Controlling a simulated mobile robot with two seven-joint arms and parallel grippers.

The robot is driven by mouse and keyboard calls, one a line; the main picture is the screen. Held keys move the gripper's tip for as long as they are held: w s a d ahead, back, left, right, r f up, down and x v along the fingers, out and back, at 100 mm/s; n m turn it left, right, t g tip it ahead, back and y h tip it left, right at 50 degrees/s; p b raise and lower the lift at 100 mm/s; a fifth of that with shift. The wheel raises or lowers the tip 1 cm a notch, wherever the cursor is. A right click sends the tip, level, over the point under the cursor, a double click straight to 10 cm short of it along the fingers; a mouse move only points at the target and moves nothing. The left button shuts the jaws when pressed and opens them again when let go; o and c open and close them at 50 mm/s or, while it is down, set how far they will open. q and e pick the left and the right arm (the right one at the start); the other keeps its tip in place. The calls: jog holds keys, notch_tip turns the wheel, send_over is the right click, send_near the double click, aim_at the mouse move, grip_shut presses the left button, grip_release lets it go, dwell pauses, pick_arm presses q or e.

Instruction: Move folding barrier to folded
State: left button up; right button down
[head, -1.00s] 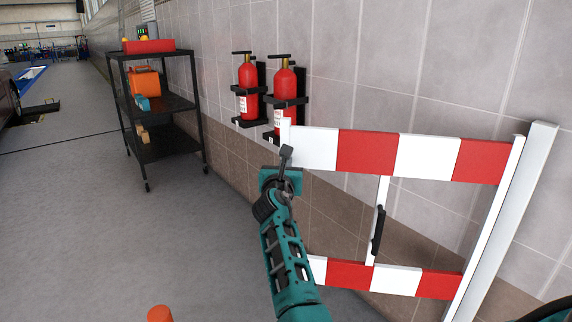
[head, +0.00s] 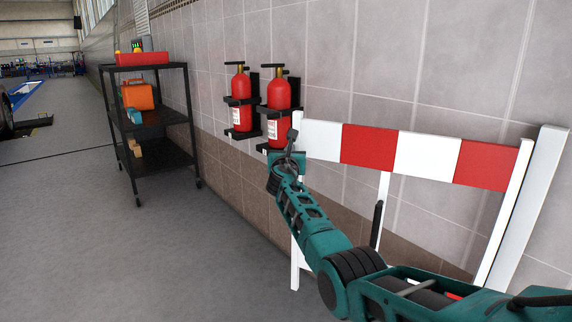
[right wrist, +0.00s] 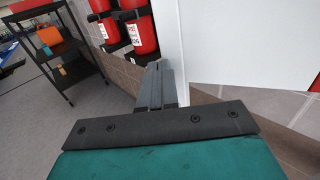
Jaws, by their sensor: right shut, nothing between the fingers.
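The folding barrier, with a red and white striped top rail (head: 400,154), white uprights and a black handle (head: 377,224), stands partly swung out from the tiled wall. Its right side meets a thick white post (head: 528,210). My right gripper (head: 291,140) is shut and empty at the barrier's free left end, beside the white end upright. In the right wrist view, the closed fingers (right wrist: 160,86) point at the edge of a white barrier part (right wrist: 240,45); whether they touch cannot be told. My right arm hides much of the lower rail. My left gripper is not in view.
Two red fire extinguishers (head: 240,102) hang in black brackets on the wall behind the free end. A black shelf cart (head: 150,130) with a red tray and orange items stands farther left. The grey floor (head: 100,250) at left is clear.

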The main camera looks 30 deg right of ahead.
aim_at(299, 149)
jog(key=d, duration=0.1)
jog(key=d+b, duration=0.1)
jog(key=d, duration=0.1)
jog(key=shift+w+d+f, duration=0.1)
jog(key=shift+w, duration=0.25)
jog(key=shift+d+g, duration=0.3)
jog(key=shift+d, duration=0.05)
